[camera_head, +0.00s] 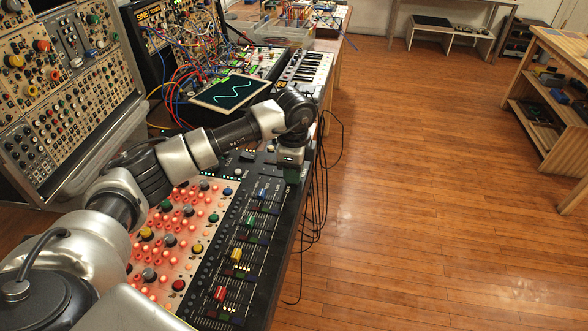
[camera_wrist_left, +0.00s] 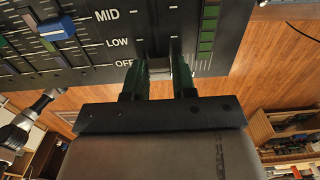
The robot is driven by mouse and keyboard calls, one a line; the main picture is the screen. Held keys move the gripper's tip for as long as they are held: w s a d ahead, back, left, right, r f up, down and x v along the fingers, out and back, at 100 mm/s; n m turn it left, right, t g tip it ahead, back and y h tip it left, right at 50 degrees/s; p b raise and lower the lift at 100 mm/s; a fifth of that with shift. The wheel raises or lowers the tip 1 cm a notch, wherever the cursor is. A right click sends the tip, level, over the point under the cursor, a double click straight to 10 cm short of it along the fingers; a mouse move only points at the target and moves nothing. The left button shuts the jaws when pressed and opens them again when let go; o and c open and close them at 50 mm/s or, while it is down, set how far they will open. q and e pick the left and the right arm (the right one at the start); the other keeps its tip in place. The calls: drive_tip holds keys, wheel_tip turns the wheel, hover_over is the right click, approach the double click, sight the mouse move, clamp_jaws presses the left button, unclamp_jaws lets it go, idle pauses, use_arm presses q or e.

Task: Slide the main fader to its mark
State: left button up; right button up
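The main fader's pale grey cap (camera_wrist_left: 161,68) is at the console's edge in the left wrist view, near the printed word OFF. LOW and MID are printed farther up its scale. My left gripper (camera_wrist_left: 160,72) has one dark green finger on each side of the cap, with no clear gap, so it looks shut on it. In the head view my left gripper (camera_head: 291,160) is over the far right end of the mixing console (camera_head: 284,215); the cap is hidden there. I cannot make out a target mark. My right gripper is not in view.
A blue fader (camera_wrist_left: 57,28) stands beside the scale. Coloured faders, such as a red one (camera_head: 220,293), and lit knobs cover the nearer console. A screen (camera_head: 231,92), a keyboard (camera_head: 306,68) and patch cables lie behind. Black cables (camera_head: 318,195) hang off the right edge; floor beyond is clear.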

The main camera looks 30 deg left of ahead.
use_arm(q)
clamp_jaws()
drive_tip(key=shift+s+a, duration=0.15)
drive_tip(key=shift+a, duration=0.5)
drive_tip(key=shift+s+a, duration=0.15)
drive_tip(key=shift+a, duration=0.5)
drive_tip(key=shift+o, duration=2.4)
unclamp_jaws()
wheel_tip(320, 180, up, 11)
drive_tip(key=shift+p, duration=0.3)
